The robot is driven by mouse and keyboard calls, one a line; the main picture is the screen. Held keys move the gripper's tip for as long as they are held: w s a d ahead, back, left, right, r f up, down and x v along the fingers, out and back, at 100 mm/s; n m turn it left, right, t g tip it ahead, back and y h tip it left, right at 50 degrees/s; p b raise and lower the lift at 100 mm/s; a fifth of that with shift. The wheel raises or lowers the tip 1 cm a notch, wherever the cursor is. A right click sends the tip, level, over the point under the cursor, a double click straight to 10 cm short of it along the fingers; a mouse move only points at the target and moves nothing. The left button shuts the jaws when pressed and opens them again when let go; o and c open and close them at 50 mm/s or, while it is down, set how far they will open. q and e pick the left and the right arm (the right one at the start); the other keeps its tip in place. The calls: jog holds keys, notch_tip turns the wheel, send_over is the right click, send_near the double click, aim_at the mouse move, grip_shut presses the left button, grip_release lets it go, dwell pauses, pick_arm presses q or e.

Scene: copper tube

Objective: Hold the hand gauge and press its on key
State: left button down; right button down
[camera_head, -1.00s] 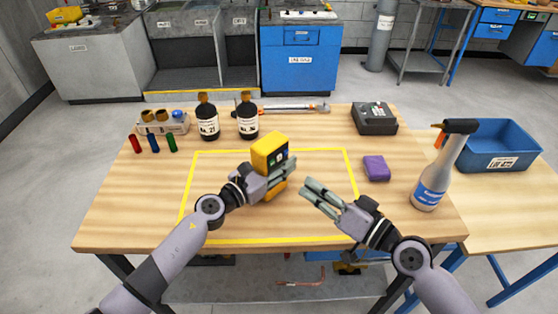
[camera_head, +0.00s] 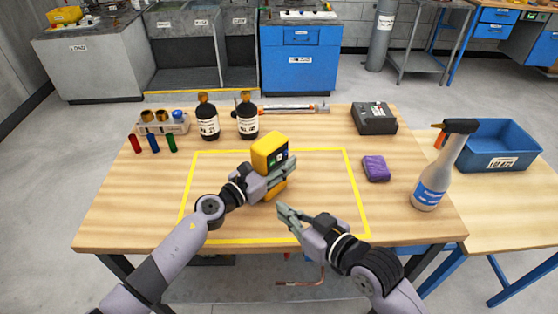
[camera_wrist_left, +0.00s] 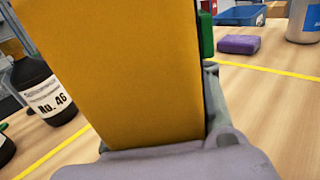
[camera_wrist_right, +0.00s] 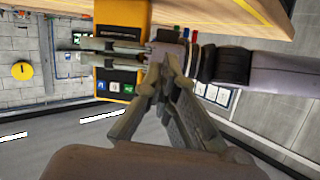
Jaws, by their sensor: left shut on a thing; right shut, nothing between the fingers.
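The yellow hand gauge (camera_head: 268,150) stands upright above the taped area of the table, held by my left gripper (camera_head: 284,174), which is shut around its middle. Its yellow side fills much of the left wrist view (camera_wrist_left: 120,70). In the right wrist view the gauge (camera_wrist_right: 122,14) shows a dark face with a row of blue, white and green keys (camera_wrist_right: 115,87), partly covered by the left fingers. My right gripper (camera_head: 285,212) is shut and empty, in front of and below the gauge, apart from it. Its closed fingertips also show in the right wrist view (camera_wrist_right: 160,55).
Yellow tape (camera_head: 352,185) outlines the work area. A purple block (camera_head: 376,168), a spray bottle (camera_head: 432,185) and a dark box (camera_head: 374,117) are at the right. Dark bottles (camera_head: 208,122), coloured tubes (camera_head: 153,142) and a torque wrench (camera_head: 295,108) lie toward the back.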

jog(key=h, duration=0.2)
jog(key=shift+w+d+t+h, duration=0.2)
jog(key=shift+d+t+h, duration=0.1)
jog(key=shift+t, duration=0.1)
jog(key=d+r+t+h, duration=0.2)
jog(key=d+r+h, duration=0.2)
jog(key=d+h, duration=0.15)
send_near(280, 162)
jog(key=shift+w+f+m+h, duration=0.2)
jog(key=shift+w+f, duration=0.15)
jog(key=shift+w, duration=0.5)
jog(key=shift+w+f+m+h, duration=0.2)
jog(key=shift+w+f, duration=0.15)
jog(key=shift+w, duration=0.55)
jog(key=shift+w+a, duration=0.3)
jog(key=shift+w+a, duration=0.1)
dwell(0.4)
jog(key=shift+s+d, duration=0.45)
